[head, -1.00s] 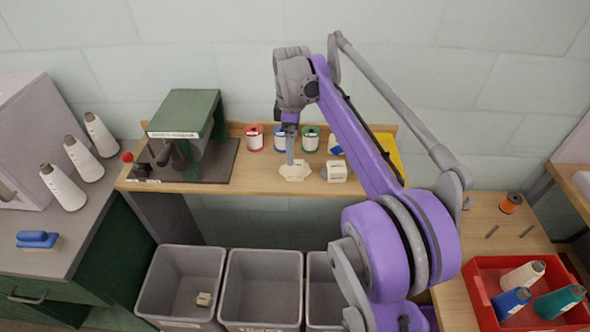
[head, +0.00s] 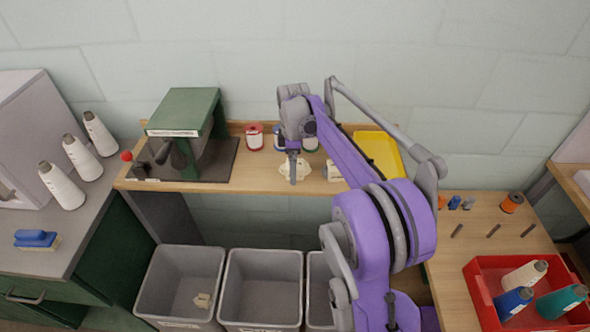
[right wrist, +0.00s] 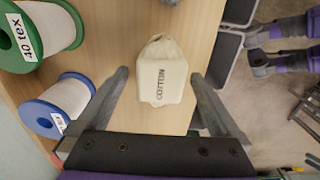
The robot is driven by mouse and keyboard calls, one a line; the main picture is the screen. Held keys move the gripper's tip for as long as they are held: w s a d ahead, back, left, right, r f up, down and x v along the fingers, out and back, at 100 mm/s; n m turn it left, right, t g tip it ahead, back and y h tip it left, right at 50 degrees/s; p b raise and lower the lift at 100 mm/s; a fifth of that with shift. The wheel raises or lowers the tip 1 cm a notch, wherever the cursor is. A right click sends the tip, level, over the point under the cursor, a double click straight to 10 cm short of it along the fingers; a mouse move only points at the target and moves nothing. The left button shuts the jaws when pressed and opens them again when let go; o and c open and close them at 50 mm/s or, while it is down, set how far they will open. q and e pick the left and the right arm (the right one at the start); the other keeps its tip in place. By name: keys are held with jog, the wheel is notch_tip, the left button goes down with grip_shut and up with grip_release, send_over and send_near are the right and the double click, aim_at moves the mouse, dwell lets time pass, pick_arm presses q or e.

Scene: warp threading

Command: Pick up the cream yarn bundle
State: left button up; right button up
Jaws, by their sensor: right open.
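A cream yarn bundle (head: 287,167) lies on the wooden bench, partly hidden behind my right gripper (head: 293,180). My left gripper is not in view.
A blue spool (right wrist: 58,103) and a green spool (right wrist: 42,36) stand close by, at the back of the bench. A red spool (head: 254,137) and a green machine (head: 187,115) are further left. Grey bins (head: 262,290) stand below the bench's front edge.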

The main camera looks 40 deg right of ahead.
jog(key=shift+f, duration=0.15)
jog(key=c, duration=1.4)
